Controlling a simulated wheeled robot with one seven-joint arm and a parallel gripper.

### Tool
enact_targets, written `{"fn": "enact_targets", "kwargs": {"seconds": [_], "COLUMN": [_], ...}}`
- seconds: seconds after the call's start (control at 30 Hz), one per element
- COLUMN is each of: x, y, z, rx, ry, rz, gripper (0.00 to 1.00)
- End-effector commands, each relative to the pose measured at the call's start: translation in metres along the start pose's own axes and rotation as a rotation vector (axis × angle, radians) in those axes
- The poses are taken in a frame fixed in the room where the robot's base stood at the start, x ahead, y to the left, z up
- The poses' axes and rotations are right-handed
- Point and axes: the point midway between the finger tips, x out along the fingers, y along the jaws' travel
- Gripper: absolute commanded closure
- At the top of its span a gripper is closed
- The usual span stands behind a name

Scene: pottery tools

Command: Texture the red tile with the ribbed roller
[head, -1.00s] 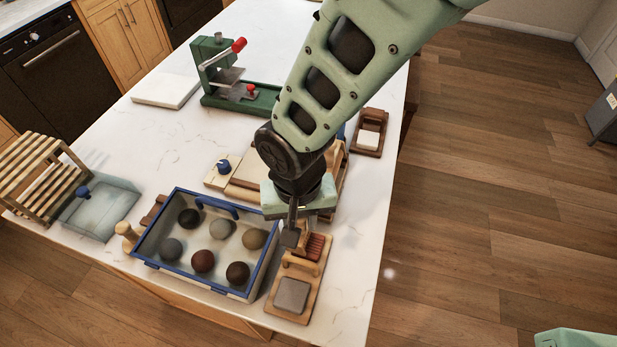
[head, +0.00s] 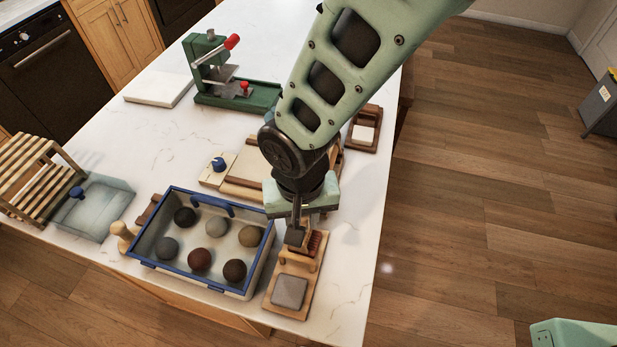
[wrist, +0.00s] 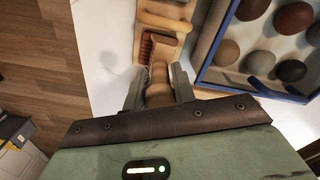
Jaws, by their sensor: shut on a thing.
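My gripper (head: 296,237) is low over the far end of a wooden board (head: 272,298) at the counter's right front. In the wrist view its fingers (wrist: 159,88) are shut on a rounded wooden handle (wrist: 158,96). A wooden bar (head: 298,259) crosses the board, with a square grey pad (head: 289,291) in front.
A blue-rimmed box (head: 190,284) with several clay balls stands close on the left. Behind my gripper are a wooden slab station (head: 215,180) and a small framed white tile (head: 364,134). A green press (head: 235,92) is farther back. The counter's right edge is near.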

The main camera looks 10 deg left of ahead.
Motion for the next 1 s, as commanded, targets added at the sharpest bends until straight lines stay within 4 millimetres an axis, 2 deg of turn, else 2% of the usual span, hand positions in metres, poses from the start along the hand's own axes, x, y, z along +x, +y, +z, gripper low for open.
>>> {"fn": "enact_targets", "kwargs": {"seconds": [0.23,0.8,1.0], "x": [-0.002,-0.058,-0.060], "y": [0.001,0.000,0.000], "z": [0.001,0.000,0.000], "rx": [0.000,0.000,0.000], "ry": [-0.004,-0.001,-0.002], "rz": [0.003,0.000,0.001], "gripper": [1.00,1.00,1.00]}}
